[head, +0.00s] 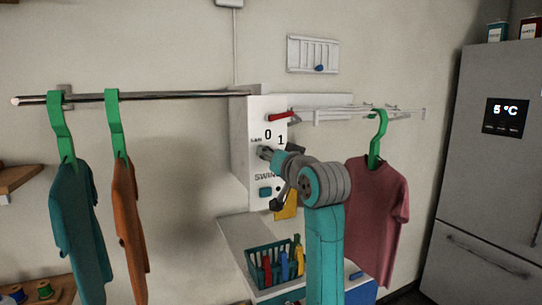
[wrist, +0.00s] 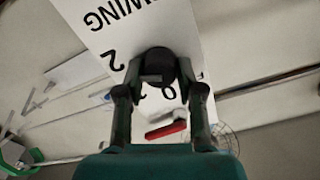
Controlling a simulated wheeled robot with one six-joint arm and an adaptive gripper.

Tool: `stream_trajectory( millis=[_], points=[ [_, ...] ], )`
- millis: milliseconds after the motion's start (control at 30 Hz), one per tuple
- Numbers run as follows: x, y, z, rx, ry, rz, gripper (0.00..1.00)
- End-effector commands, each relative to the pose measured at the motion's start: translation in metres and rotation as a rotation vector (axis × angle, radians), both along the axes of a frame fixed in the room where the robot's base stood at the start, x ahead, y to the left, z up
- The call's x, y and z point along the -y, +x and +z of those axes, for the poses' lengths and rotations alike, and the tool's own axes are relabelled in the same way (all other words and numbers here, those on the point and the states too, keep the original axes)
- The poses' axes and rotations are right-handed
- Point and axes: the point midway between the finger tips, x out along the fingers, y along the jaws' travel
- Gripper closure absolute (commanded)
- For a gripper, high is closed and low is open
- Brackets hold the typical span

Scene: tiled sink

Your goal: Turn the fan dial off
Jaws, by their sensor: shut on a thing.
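The fan dial is a dark round knob (wrist: 157,64) on the white control panel (head: 260,108), which carries the printed numbers 0, 1 and 2 and the word SWING. In the wrist view the knob sits between my two fingers, and my gripper (wrist: 160,78) is shut on it. In the head view my gripper (head: 267,153) reaches the panel just below the 0 and 1, and the dial is mostly hidden there. I cannot tell which number the dial points to.
A red lever (head: 281,117) is above the dial and a teal button (head: 265,191) below it. A rail (head: 180,95) with hanging shirts is at left. A maroon shirt (head: 377,210) hangs at right. A green basket (head: 251,266) stands below, and a fridge (head: 490,160) is far right.

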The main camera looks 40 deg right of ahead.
Motion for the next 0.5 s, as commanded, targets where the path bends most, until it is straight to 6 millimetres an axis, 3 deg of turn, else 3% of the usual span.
stream_trajectory(
  millis=[500],
  points=[
    [-0.0016,0.0007,0.0000,-0.132,-0.456,0.000,0.98]
  ],
)
